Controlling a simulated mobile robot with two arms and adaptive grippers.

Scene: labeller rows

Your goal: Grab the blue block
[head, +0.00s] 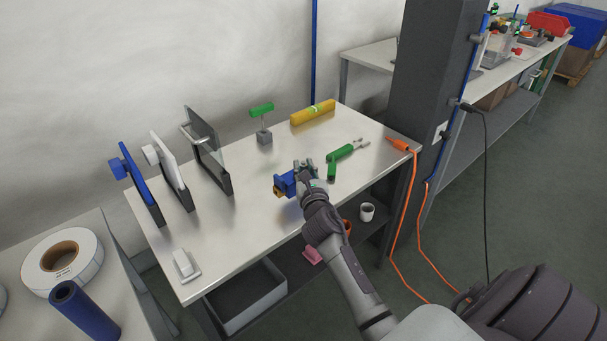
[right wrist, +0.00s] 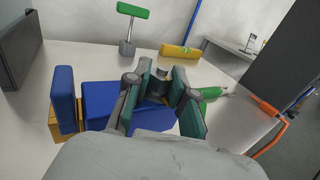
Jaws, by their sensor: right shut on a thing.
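The blue block (head: 285,183) is at the middle of the light table, at the left side of my right gripper (head: 305,170). In the right wrist view the blue block (right wrist: 97,100) passes behind the fingers of the right gripper (right wrist: 165,88). An upright blue plate and a brass-coloured piece show at its left end. The right gripper is shut on the block; the fingers and palm hide part of it. I cannot tell whether the block touches the table. My left gripper is in neither view.
A green-handled tool (head: 343,156) lies just right of the gripper. A yellow level (head: 313,112) and a green-topped stand (head: 264,125) are behind. Three upright panels (head: 210,155) line the left. An orange-corded tool (head: 399,144) lies at the right edge. The front table area is mostly clear.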

